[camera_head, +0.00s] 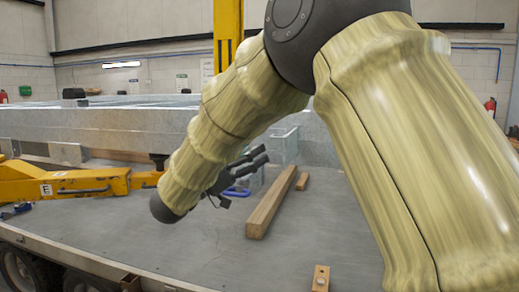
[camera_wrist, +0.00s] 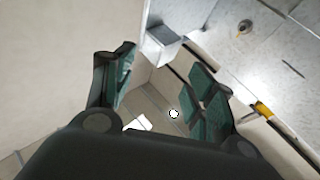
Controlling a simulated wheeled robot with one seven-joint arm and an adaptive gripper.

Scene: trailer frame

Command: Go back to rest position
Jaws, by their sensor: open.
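My gripper (camera_head: 243,172) is at the end of my arm, which reaches from the right across the head view. Its dark fingers show above the grey trailer deck, pointing right. In the wrist view my gripper (camera_wrist: 165,92) has its two green-padded fingers spread apart, with nothing between them. Part of my gripper is hidden behind my arm in the head view.
A long wooden beam (camera_head: 271,203) and a short wood piece (camera_head: 302,181) lie on the deck (camera_head: 215,250). Clear bins (camera_head: 284,145) stand behind. A small wood block (camera_head: 321,278) lies near the front. A yellow frame (camera_head: 95,185) is at left.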

